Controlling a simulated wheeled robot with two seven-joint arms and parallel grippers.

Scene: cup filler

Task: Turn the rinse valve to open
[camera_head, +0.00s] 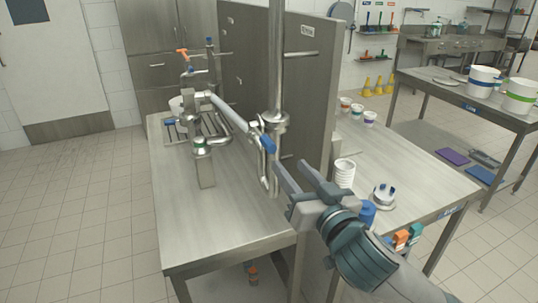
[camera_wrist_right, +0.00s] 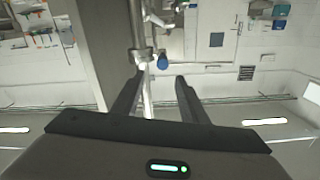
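A vertical steel pipe (camera_head: 276,70) stands at the right side of the near metal bench, with a valve body and a blue-tipped lever (camera_head: 267,144) low on it. No label shows which valve is the rinse valve. My right gripper (camera_head: 290,166) is close to the lever, slightly right of and below it in the head view. In the right wrist view the blue lever end (camera_wrist_right: 162,61) lies just beyond and between the two spread fingers (camera_wrist_right: 160,82). The gripper is open, and I see no contact. My left gripper is not in view.
Filler pipework with an orange handle (camera_head: 182,52) stands at the back of the bench (camera_head: 235,225). A grey partition (camera_head: 310,90) rises just behind the vertical pipe. Stacked white cups (camera_head: 345,173) stand on the right bench, near my right arm. The bench front is clear.

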